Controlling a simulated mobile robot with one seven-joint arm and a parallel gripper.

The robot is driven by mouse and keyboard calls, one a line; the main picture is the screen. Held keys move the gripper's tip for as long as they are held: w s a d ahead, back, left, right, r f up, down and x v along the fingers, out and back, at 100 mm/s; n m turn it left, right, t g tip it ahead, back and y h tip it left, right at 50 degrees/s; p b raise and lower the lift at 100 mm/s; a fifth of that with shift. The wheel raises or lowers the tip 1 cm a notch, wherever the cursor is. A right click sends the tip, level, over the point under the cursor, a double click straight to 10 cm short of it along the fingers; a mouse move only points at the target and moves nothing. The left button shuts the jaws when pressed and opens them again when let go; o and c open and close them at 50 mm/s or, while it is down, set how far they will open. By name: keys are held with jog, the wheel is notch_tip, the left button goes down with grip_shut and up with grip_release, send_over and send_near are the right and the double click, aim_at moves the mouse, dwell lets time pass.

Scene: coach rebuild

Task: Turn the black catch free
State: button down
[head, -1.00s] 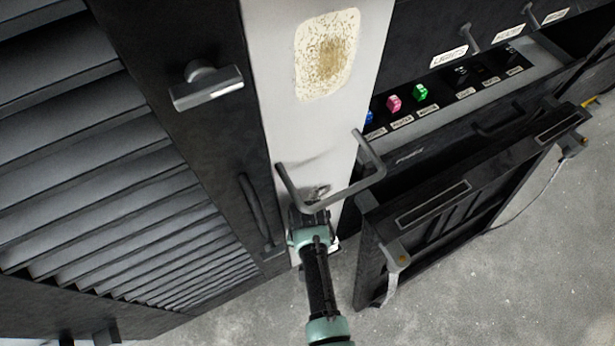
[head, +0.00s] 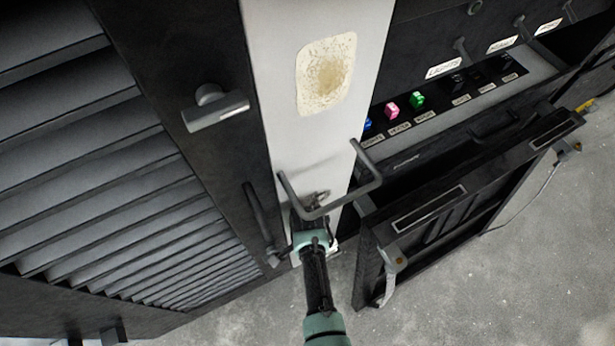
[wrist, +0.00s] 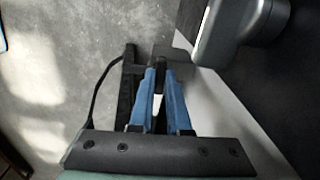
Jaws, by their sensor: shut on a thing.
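My gripper (head: 312,212) is low on the white post, under a grey U-shaped bar. It also shows in the wrist view (wrist: 160,75), where its two blue fingers are nearly together. A dark block (wrist: 170,60) sits at the fingertips; the fingers are shut on it, and it looks like the black catch, though its shape is mostly hidden. In the head view my gripper covers the catch. A small metallic piece (head: 318,197) shows just above my gripper, inside the bar.
The grey U-shaped bar (head: 345,204) juts out around my gripper. A louvred black panel with a grey T-handle (head: 216,110) stands left. A black flap (head: 460,195) hangs open at right, below a switch panel (head: 430,105). Bare concrete floor lies below.

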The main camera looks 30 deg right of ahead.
jog(key=shift+m, duration=0.6)
jog(key=c, duration=0.9)
grip_release()
notch_tip(320, 180, up, 7)
jog(key=shift+p, duration=0.75)
jog(key=shift+r, duration=0.3)
